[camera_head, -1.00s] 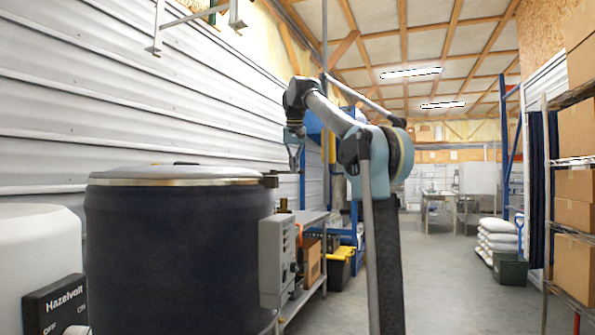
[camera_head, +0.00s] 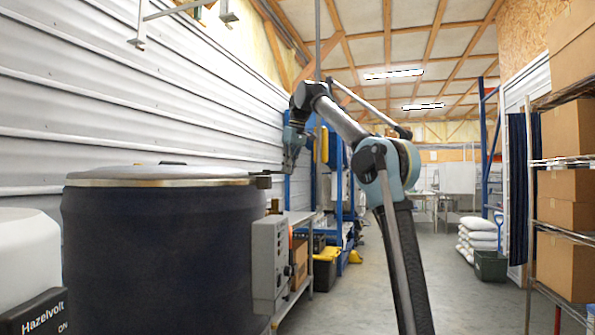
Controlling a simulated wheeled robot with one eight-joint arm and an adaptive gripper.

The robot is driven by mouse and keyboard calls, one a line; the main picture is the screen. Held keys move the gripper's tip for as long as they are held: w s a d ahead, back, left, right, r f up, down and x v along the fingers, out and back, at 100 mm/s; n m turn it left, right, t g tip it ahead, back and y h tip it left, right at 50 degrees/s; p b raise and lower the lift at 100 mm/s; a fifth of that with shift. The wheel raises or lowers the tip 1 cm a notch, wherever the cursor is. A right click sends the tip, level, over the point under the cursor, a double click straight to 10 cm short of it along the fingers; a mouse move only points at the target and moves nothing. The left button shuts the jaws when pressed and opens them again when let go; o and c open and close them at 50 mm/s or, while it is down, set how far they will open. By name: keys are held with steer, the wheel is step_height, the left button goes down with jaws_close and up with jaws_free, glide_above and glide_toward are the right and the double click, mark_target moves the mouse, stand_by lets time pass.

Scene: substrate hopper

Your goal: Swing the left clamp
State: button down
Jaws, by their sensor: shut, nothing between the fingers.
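A dark hopper drum (camera_head: 160,255) stands at the left front with a flat grey lid (camera_head: 165,172) on it. A small dark clamp (camera_head: 262,180) sticks out at the right end of the lid's rim.
A grey control box (camera_head: 270,262) is fixed on the drum's right side. A white container with a black Hazelvolt switch box (camera_head: 38,312) stands at the left. A bench (camera_head: 300,222) runs behind. Shelves with cardboard boxes (camera_head: 568,200) stand at right; the middle floor is clear.

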steer(key=shift+w+a+n+g+y, duration=0.15)
steer(key=shift+w+a+n+g, duration=0.1)
steer(key=shift+w+a+n, duration=0.55)
steer(key=shift+w+a+n+g+y, duration=0.1)
steer(key=shift+w+a+n+g, duration=0.15)
steer(key=shift+w+n, duration=0.6)
steer(key=shift+w+a+n+g+y, duration=0.2)
steer(key=shift+w+a+n, duration=0.3)
steer(key=shift+n, duration=0.65)
steer(key=shift+a, duration=0.1)
steer(key=shift+r, duration=0.25)
